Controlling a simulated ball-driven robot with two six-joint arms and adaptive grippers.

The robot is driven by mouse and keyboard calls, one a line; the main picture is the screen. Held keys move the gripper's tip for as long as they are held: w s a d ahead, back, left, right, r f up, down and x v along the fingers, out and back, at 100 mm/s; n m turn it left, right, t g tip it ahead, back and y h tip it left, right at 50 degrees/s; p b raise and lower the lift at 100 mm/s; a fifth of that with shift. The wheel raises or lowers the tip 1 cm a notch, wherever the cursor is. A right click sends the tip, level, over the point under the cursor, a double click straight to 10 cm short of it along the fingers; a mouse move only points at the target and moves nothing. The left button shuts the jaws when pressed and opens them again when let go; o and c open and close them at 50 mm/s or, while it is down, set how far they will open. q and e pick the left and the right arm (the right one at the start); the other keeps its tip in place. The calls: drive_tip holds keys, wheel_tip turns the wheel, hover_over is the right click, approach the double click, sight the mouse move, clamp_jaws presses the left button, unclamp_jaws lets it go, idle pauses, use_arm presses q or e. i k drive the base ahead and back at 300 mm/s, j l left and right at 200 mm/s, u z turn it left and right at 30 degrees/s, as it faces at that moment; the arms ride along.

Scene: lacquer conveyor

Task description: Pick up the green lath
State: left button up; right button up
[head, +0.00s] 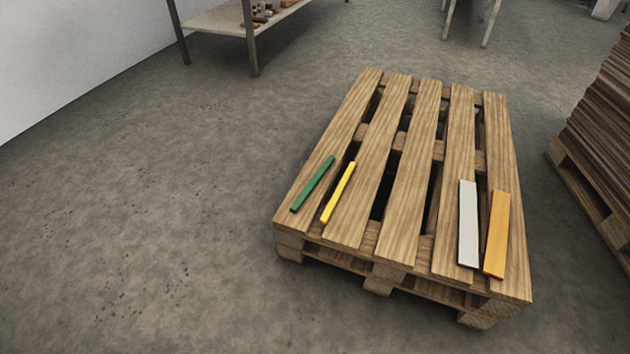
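The green lath (312,184) is a thin, narrow strip. It lies flat on the leftmost slat of a wooden pallet (403,170), near the pallet's front left, slanting up to the right. A yellow lath (338,192) of similar shape lies just right of it, apart from it and roughly parallel. Neither of my grippers shows in the head view.
A wider white board (468,223) and an orange board (496,234) lie at the pallet's front right. A stack of brown boards (603,130) stands on another pallet at the right edge. A shelved table (243,18) stands at the back. The floor left of the pallet is clear.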

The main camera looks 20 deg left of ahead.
sight(302, 198)
drive_tip(key=i+j, duration=0.2)
drive_tip(key=j, duration=0.2)
drive_tip(key=i+j, duration=0.2)
drive_tip(key=j, duration=0.25)
drive_tip(key=i+j, duration=0.2)
drive_tip(key=j, duration=0.2)
drive_tip(key=i+j, duration=0.25)
drive_tip(key=j, duration=0.2)
drive_tip(key=i+j+u, duration=0.1)
drive_tip(key=j, duration=0.3)
drive_tip(key=i+j, duration=0.3)
drive_tip(key=j, duration=0.1)
